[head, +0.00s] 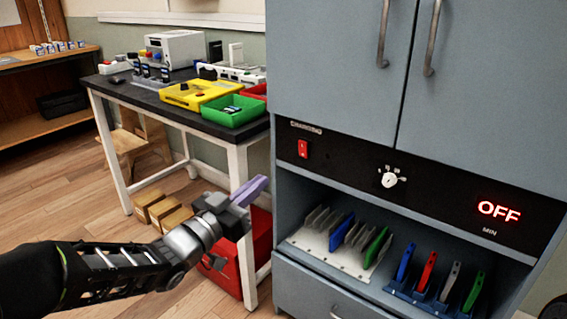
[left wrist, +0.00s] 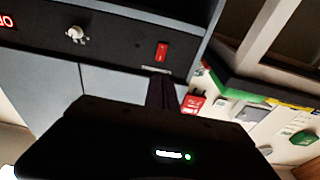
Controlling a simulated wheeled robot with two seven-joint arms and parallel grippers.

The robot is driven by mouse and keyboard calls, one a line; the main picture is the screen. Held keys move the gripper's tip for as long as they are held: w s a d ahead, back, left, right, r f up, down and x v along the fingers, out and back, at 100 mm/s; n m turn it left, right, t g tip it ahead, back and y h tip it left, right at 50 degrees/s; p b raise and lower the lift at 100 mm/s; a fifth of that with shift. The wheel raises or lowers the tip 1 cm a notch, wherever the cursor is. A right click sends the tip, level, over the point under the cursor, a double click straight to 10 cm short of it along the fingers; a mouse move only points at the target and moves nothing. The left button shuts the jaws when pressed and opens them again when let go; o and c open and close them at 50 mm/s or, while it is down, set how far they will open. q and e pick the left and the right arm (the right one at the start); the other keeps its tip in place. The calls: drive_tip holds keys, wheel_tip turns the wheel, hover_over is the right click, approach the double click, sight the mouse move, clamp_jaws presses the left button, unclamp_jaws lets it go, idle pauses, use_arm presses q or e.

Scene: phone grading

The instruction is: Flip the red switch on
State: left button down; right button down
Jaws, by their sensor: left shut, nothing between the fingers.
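The red switch (head: 303,149) is a small rocker on the black panel (head: 340,165) of the grey cabinet, near the panel's left end. It also shows in the left wrist view (left wrist: 162,51), just beyond the fingertips. The display (head: 499,210) at the panel's right reads OFF in red. My left gripper (head: 250,190) is shut and empty, with purplish fingers pointing up and right toward the cabinet. In the head view it is left of and below the switch; in the left wrist view its dark fingers (left wrist: 162,92) point at the switch. They look apart from it. My right gripper is out of view.
A white knob (head: 389,180) sits mid-panel. Below it, an open bay holds a white rack (head: 315,241) and a blue rack (head: 428,301) with coloured phones. At left, a dark-topped table (head: 150,98) carries yellow (head: 196,94) and green (head: 234,111) trays. A red bin (head: 230,274) stands beneath.

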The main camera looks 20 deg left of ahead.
use_arm(q)
drive_tip(key=shift+r, duration=0.2)
drive_tip(key=b, duration=0.3)
approach(302, 145)
drive_tip(key=x, duration=0.6)
drive_tip(key=shift+w+d, duration=0.2)
drive_tip(key=shift+w, duration=0.15)
drive_tip(key=shift+r, duration=0.1)
